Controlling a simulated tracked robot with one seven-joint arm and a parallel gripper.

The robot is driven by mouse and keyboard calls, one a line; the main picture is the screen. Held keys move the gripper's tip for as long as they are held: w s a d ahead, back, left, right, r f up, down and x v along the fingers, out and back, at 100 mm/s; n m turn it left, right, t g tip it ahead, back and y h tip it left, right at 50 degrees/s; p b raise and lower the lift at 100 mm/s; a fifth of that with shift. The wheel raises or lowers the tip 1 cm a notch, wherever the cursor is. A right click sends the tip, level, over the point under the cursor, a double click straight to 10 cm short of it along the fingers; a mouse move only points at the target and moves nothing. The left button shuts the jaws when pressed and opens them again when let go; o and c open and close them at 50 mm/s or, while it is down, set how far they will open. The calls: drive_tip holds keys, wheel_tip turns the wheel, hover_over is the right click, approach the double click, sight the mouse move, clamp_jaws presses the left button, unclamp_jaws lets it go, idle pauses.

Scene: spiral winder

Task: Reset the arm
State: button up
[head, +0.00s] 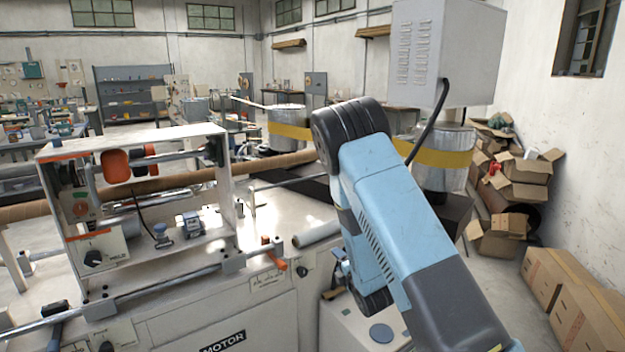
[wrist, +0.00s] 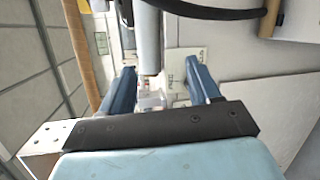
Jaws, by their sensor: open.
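My arm is light blue with dark joints and reaches up over the right part of the winder (head: 230,325) in the head view. In the wrist view my gripper (wrist: 158,88) is open. Its two blue fingers stand apart with nothing clearly held between them. A grey cylinder (wrist: 149,40) shows beyond and between the fingers; I cannot tell its distance. In the head view the fingers are hidden or too unclear to make out behind the arm.
A white frame (head: 130,140) with an orange-red part and a weld knob stands on the winder. A grey roll (head: 317,233) lies at its right end. A long brown tube (head: 165,182) runs behind. Cardboard boxes (head: 575,300) stand along the right wall, with bare floor before them.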

drive_tip(key=s+d+r+m+g+h, duration=0.1)
drive_tip(key=s+d+r+m, duration=0.2)
drive_tip(key=r+m, duration=0.35)
drive_tip(key=s+d+r+m+g+h, duration=0.2)
drive_tip(key=s+d+r+m, duration=0.15)
drive_tip(key=r, duration=0.55)
drive_tip(key=s+d+r+m+g+h, duration=0.1)
drive_tip(key=s+d+r+m, duration=0.1)
drive_tip(key=d+r+m, duration=0.35)
drive_tip(key=s+d+r+m+g, duration=0.1)
drive_tip(key=s+r, duration=0.3)
drive_tip(key=s, duration=0.6)
drive_tip(key=s+r+m+g, duration=0.2)
drive_tip(key=s+r+m, duration=0.2)
drive_tip(key=s, duration=0.6)
drive_tip(key=s+d+r+m+g+h, duration=0.1)
drive_tip(key=s+r+m+g, duration=0.1)
drive_tip(key=s, duration=0.9)
wheel_tip(320, 180, up, 2)
drive_tip(key=shift+d+r+m, duration=0.25)
drive_tip(key=shift+d+m, duration=0.05)
drive_tip(key=shift+m, duration=0.45)
